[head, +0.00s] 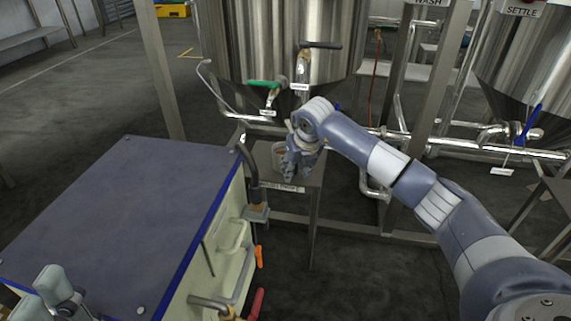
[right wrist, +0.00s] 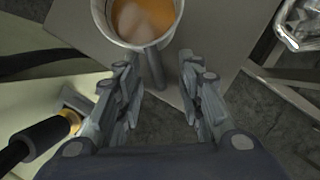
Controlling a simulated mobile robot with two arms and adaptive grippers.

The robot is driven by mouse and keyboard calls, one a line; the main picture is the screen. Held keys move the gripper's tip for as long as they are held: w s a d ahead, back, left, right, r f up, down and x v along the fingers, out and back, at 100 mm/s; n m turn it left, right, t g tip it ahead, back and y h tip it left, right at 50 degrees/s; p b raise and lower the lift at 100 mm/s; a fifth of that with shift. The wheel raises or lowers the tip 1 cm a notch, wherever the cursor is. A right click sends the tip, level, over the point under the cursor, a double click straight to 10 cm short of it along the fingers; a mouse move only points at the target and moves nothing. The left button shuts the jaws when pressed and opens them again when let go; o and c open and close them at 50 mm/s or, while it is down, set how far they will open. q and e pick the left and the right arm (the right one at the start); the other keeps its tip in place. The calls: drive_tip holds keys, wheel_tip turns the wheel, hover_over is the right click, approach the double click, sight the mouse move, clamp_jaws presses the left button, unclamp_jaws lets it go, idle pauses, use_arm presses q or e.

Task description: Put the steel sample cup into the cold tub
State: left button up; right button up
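The steel sample cup (right wrist: 137,44) holds orange-brown liquid and stands upright on a small steel stand. In the head view the cup (head: 279,150) is partly hidden by my right gripper (head: 301,162). In the right wrist view its handle (right wrist: 155,68) points toward my right gripper (right wrist: 158,82). The fingers are open, with a gap on both sides of the handle, and hold nothing. Part of what looks like my left gripper (head: 58,288) shows at the lower left edge; its fingers are not clear. I cannot make out a cold tub in either view.
A large cabinet (head: 110,205) with a dark top and blue edge fills the left, close to the stand (head: 312,178). A steel tank (head: 275,40) with a green-handled valve (head: 264,84) and pipes stands behind.

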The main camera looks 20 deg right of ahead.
clamp_jaws()
drive_tip(key=shift+r, duration=0.1)
